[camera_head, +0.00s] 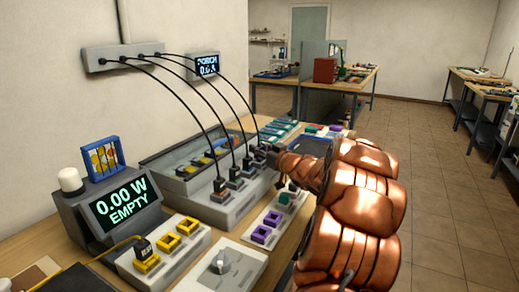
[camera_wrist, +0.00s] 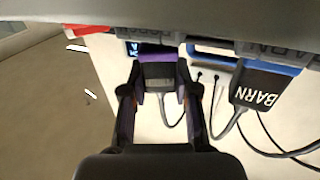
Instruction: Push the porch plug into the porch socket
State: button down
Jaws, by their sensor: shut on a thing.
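My gripper (camera_head: 276,158) reaches from the right over the row of cabled plugs on the grey panel. In the wrist view my gripper (camera_wrist: 158,85) is shut on a small grey piece, taken to be the porch plug (camera_wrist: 158,72); no label on it is readable. A purple part (camera_wrist: 159,50) lies directly beyond the fingertips, perhaps the porch socket. I cannot tell whether plug and purple part touch or how deep the plug sits.
A dark BARN plug (camera_wrist: 258,88) with its cable stands close right of my gripper, at a blue socket (camera_wrist: 240,53). Black cables arch from the wall box (camera_head: 122,57) to the plugs. A screen (camera_head: 122,202) reads 0.00 W EMPTY. Purple sockets (camera_head: 262,233) lie nearer.

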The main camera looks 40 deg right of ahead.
jog(key=shift+f, duration=0.45)
jog(key=c, duration=1.2)
grip_release()
jog(key=shift+o, duration=0.2)
jog(key=shift+s+a, duration=0.15)
jog(key=shift+s, duration=2)
jog(key=s+p, duration=0.1)
jog(key=s, duration=0.5)
jog(key=shift+s+a+p, duration=0.3)
jog(key=shift+a+p, duration=0.1)
jog(key=shift+a, duration=0.05)
